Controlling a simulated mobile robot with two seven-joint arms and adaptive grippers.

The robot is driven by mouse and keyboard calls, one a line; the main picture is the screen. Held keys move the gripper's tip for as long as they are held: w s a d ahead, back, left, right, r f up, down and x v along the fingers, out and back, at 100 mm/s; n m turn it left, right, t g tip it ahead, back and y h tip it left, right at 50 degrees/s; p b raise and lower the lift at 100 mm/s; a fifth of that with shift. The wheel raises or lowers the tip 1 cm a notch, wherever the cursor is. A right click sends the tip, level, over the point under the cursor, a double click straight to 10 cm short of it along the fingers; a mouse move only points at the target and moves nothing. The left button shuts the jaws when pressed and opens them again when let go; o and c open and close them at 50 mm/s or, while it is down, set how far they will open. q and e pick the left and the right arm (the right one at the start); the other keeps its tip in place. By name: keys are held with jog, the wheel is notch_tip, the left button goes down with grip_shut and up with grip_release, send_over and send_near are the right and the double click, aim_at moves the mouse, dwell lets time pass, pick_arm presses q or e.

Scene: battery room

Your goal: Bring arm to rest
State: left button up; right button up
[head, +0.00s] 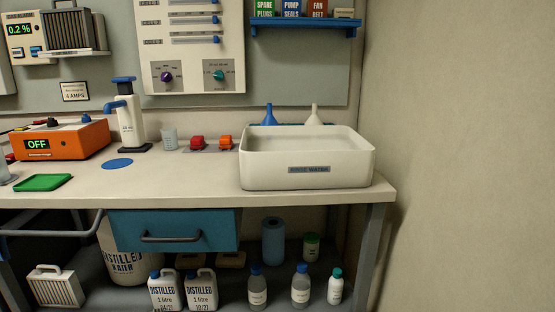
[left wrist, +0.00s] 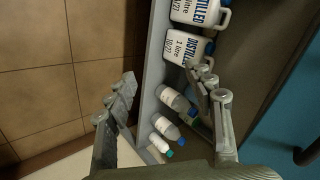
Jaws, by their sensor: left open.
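My left gripper (left wrist: 160,82) shows only in the left wrist view. Its two grey fingers are spread wide apart and nothing is between their tips. Beyond the fingers are the clear bottles with blue caps (left wrist: 174,99) and a small bottle with a green cap (left wrist: 160,143) on the lower shelf. The right finger overlaps part of the bottles in the picture; I cannot tell how near it is. No arm shows in the head view. My right gripper is in neither view.
The workbench (head: 200,180) holds a white basin (head: 306,176), an orange charger (head: 62,141) and a pump bottle (head: 130,128). A blue drawer (head: 175,218) is under the top. White distilled-water jugs (head: 202,290) stand on the lower shelf. The wall at right is bare.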

pick_arm(q)
jog(key=s+f+n+g, duration=0.3)
jog(key=s+f+n, duration=0.2)
jog(key=s+f, duration=0.7)
jog(key=s+f+n+g, duration=0.3)
jog(key=s+f+n, duration=0.2)
jog(key=s+f, duration=0.8)
jog(key=s, duration=0.6)
jog(key=shift+d+n, duration=0.25)
jog(key=shift+n, duration=0.15)
jog(key=shift+s, duration=0.1)
